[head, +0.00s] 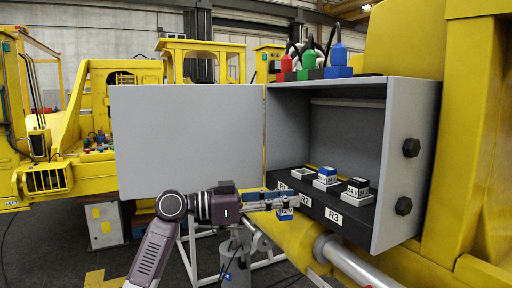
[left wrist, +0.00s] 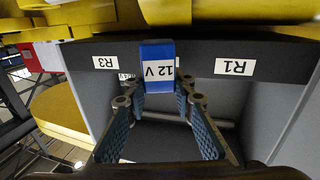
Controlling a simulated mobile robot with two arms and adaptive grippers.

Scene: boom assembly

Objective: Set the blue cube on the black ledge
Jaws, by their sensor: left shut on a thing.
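The blue cube (head: 286,213), with a white face marked 12 V, is between the fingers of my left gripper (head: 283,200). The left wrist view also shows the cube (left wrist: 155,58) between the fingertips of the left gripper (left wrist: 157,92). The black ledge (head: 318,208) is the front strip at the bottom of the open grey box. The cube is in front of the ledge (left wrist: 198,60) in both views; I cannot tell whether they touch. Labels R1 and R3 show on the ledge in the wrist view; the cube hides the middle part. My right gripper is out of view.
On the ledge stand an empty-looking light socket (head: 303,174), a blue-topped block (head: 327,174) and a black-topped block (head: 358,186). The open grey door (head: 187,140) is at left. The box side wall (head: 408,170) has two black knobs. Red, green and blue parts (head: 339,60) sit on top.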

